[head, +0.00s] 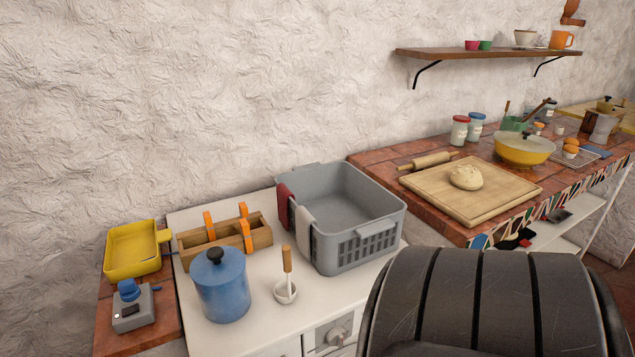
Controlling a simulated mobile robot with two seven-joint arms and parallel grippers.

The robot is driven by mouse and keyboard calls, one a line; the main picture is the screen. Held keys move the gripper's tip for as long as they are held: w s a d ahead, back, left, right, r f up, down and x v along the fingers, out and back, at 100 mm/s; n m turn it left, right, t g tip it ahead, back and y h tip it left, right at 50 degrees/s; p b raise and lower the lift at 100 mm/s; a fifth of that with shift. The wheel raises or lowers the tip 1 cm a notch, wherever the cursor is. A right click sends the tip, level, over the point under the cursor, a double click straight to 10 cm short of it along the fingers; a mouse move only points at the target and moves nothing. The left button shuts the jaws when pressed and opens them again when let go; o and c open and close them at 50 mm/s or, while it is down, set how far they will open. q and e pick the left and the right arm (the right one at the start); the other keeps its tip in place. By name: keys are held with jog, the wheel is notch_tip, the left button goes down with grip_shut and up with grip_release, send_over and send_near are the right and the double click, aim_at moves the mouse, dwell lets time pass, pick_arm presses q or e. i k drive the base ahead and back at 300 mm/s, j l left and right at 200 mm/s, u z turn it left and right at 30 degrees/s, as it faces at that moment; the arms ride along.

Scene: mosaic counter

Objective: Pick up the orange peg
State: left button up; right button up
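Three orange pegs show at the wooden box (225,243) on the white counter top. One orange peg (209,226) stands near the box's left part. A second orange peg (243,210) is at its back right, and a third orange peg (246,236) is at its front right side. They look upright or slightly tilted; I cannot tell how they are fixed to the box. Neither of my grippers is in view.
A blue lidded pot (221,293) and a small white cup with a wooden-handled tool (287,263) stand in front of the box. A grey basket (352,246) with cloths over its side is to the right. A yellow tray (131,257) is to the left.

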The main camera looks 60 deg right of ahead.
aim_at(245, 229)
jog(key=z, duration=1.5)
jog(key=u, duration=0.5)
jog(key=j+u, duration=0.1)
jog(key=u, duration=1.8)
jog(key=i+u, duration=0.1)
jog(key=u, duration=0.35)
jog(key=z, duration=0.5)
jog(key=j+z, duration=0.1)
jog(key=z, duration=0.9)
jog(key=k+z, duration=0.1)
jog(key=z, duration=1.4)
jog(key=i+j, duration=0.1)
jog(key=j, duration=0.15)
jog(key=i+j, duration=0.1)
jog(key=j, duration=0.1)
